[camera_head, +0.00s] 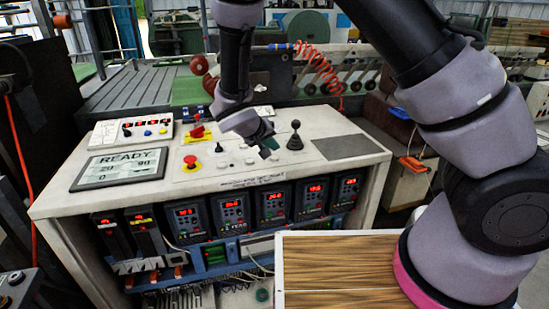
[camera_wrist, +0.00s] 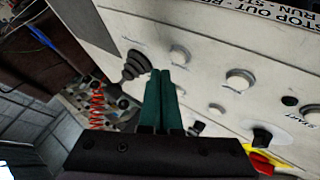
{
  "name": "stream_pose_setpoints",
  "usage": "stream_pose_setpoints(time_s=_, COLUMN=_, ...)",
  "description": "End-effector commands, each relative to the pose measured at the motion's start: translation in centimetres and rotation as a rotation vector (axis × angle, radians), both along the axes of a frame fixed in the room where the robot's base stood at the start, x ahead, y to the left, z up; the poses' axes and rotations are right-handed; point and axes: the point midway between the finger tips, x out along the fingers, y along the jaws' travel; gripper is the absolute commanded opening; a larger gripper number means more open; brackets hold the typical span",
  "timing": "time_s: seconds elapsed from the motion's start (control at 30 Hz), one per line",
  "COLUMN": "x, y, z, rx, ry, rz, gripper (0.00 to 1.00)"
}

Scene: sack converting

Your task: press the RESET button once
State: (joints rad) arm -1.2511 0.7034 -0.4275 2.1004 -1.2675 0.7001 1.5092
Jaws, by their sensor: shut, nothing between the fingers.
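The sloping white control panel (camera_head: 215,177) carries several buttons and knobs. My gripper (camera_head: 268,151) is over its right half, left of the black joystick (camera_head: 295,138). In the wrist view my two dark green fingers (camera_wrist: 165,72) are shut together and empty, pointing at the panel. Pale round buttons lie ahead of and right of the tips, one here (camera_wrist: 178,55) and a larger one here (camera_wrist: 240,80). A START label shows at right. I cannot read a RESET label, so I cannot tell which button it is. Whether the tips touch the panel is unclear.
A red mushroom button (camera_head: 192,163) on yellow sits left of my gripper, with a red-yellow switch (camera_head: 198,131) behind it. A READY display (camera_head: 120,167) is at the panel's left. The joystick also stands left of my fingers in the wrist view (camera_wrist: 135,66).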

Motion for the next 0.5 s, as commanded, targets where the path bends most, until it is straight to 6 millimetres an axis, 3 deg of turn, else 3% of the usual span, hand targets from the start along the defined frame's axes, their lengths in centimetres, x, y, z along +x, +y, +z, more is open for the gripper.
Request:
stream_pose_setpoints(time_s=0.3, x=0.0, y=0.1, z=3.2, rx=0.003, ry=-0.001, rz=0.0, gripper=0.0)
stream_pose_setpoints(time_s=0.5, x=0.0, y=0.0, z=4.2, rx=0.001, ry=0.0, rz=0.001, gripper=0.0)
